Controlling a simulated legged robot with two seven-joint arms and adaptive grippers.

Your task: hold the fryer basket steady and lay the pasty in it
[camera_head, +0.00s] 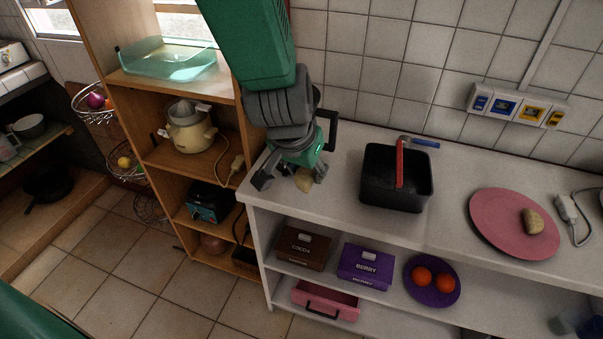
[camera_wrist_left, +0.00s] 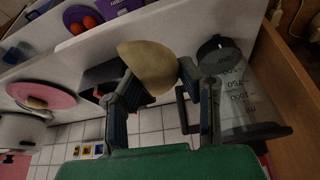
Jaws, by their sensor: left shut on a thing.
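The pasty (camera_wrist_left: 148,62) is a pale tan half-moon between the fingers of my left gripper (camera_wrist_left: 157,78) in the left wrist view. In the head view my left gripper (camera_head: 292,176) points down over the left end of the white counter, shut on the pasty (camera_head: 303,181), which is mostly hidden behind it. The fryer basket (camera_head: 412,197) is a black open box with a red handle, standing on the counter to the right of the gripper and apart from it. Part of the basket shows dark behind a finger in the left wrist view. My right gripper is in neither view.
A measuring jug (camera_wrist_left: 245,95) stands close beside my left gripper. A pink plate (camera_head: 490,215) with a tan lump (camera_head: 533,221) lies to the right of the basket. A wooden shelf (camera_head: 165,82) stands left. Counter between gripper and basket is clear.

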